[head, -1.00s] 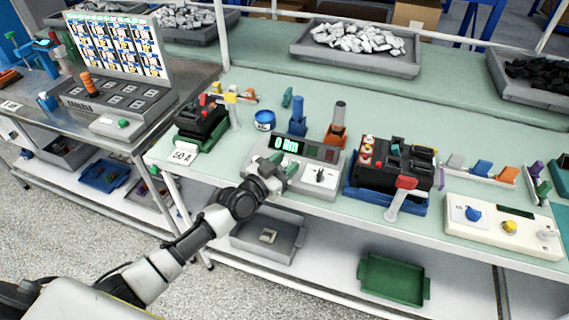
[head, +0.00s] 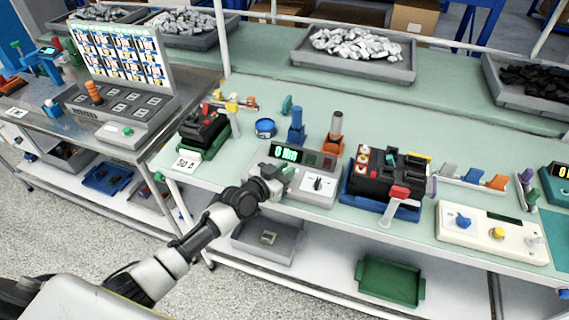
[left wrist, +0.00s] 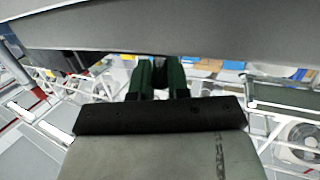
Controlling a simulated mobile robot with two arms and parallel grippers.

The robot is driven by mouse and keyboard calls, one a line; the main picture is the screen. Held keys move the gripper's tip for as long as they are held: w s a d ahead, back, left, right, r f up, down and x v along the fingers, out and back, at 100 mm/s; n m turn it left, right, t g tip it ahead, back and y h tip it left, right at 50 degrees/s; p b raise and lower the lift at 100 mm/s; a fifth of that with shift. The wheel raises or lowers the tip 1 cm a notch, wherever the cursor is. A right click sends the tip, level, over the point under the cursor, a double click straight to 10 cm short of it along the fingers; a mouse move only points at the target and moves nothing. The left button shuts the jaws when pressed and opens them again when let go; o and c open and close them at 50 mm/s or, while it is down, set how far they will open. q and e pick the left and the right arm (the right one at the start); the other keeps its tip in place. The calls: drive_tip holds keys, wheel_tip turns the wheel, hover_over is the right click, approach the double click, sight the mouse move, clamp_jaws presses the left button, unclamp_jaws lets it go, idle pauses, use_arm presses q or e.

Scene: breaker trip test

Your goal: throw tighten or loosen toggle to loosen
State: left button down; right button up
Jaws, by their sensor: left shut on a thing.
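The grey torque unit (head: 328,164) stands at the front of the green-topped bench, with a lit display (head: 285,153) reading 0 Nm. A white panel (head: 308,188) with a black pointer knob (head: 318,184) is on its right front. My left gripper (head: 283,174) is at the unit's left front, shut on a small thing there. This appears to be the tighten or loosen toggle, which the gripper hides. In the left wrist view the green fingers (left wrist: 163,75) are close together, and what is between them cannot be made out. My right gripper is not in view.
A black breaker in a blue tray (head: 374,204) stands right of the unit, with a red-headed lever in front. Another black breaker (head: 204,130) is to the left. Blue (head: 297,126) and orange (head: 333,146) holders stand behind. A cream control box (head: 470,240) is at right.

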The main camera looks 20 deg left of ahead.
use_arm(q)
drive_tip(key=g+p, duration=0.1)
drive_tip(key=p, duration=0.1)
drive_tip(key=w+r+g+p, duration=0.1)
drive_tip(key=p, duration=0.1)
drive_tip(key=shift+n+g+y, duration=0.3)
drive_tip(key=shift+n, duration=0.1)
drive_tip(key=shift+w+f+g+p, duration=0.15)
drive_tip(key=shift+w+g+p, duration=0.2)
drive_tip(key=shift+g+p, duration=0.35)
drive_tip(key=shift+w+f+n+g+y+p, duration=0.15)
drive_tip(key=shift+w+n+g+y+p, duration=0.2)
drive_tip(key=shift+g, duration=0.35)
drive_tip(key=shift+w+f+n+g, duration=0.2)
drive_tip(key=shift+f+n+g, duration=0.05)
drive_tip(key=shift+g, duration=0.75)
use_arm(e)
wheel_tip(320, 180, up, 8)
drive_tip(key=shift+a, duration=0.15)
use_arm(q)
drive_tip(key=c, duration=1.1)
unclamp_jaws()
